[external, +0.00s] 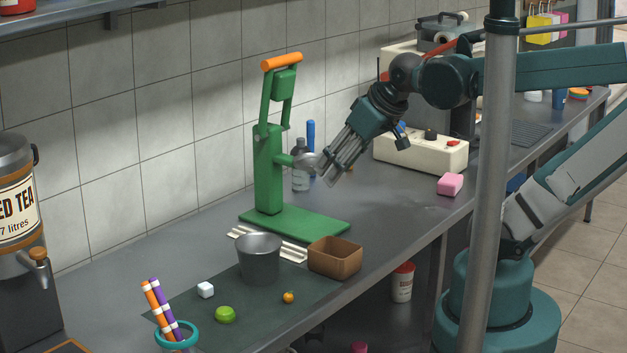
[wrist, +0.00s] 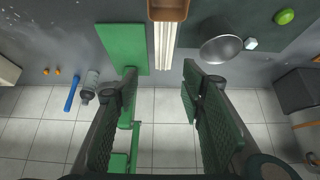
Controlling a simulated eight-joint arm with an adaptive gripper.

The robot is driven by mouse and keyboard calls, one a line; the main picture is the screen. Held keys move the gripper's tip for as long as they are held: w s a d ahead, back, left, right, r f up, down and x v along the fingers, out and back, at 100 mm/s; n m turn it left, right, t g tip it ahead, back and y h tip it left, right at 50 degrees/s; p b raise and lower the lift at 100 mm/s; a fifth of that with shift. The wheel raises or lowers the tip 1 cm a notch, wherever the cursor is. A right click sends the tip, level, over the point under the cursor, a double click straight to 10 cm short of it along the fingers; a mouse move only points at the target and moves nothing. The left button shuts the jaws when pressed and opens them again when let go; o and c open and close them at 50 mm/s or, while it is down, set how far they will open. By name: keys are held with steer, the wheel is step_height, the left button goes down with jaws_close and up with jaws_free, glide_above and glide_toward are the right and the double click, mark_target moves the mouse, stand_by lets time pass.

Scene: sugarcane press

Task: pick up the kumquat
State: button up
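A small orange kumquat (external: 288,297) lies on the dark mat (external: 325,285) near the counter's front edge, right of a green lime (external: 225,314). I cannot make it out in the wrist view. My gripper (external: 330,178) is high above the counter, beside the green press (external: 268,165), well behind and above the kumquat. In the wrist view my gripper (wrist: 160,78) is open, with its two fingers wide apart and nothing between them.
A metal cup (external: 259,262) and a brown box (external: 336,258) stand behind the kumquat. A white cube (external: 205,290) and a teal ring holder with striped sticks (external: 177,335) are left.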

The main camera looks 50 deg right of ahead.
stand_by(0.4)
steer(key=c, duration=0.3)
steer(key=shift+a, duration=0.1)
steer(key=shift+c, duration=0.2)
steer(key=m+g+p, duration=0.6)
steer(key=m+g, duration=0.1)
steer(key=m, duration=0.8)
glide_toward(288, 297)
steer(key=shift+w+d+f, duration=0.35)
steer(key=shift+w+d, duration=0.05)
steer(key=shift+d, duration=0.05)
steer(key=shift+f, duration=0.15)
steer(key=shift+f+b, duration=0.55)
steer(key=shift+f, duration=0.6)
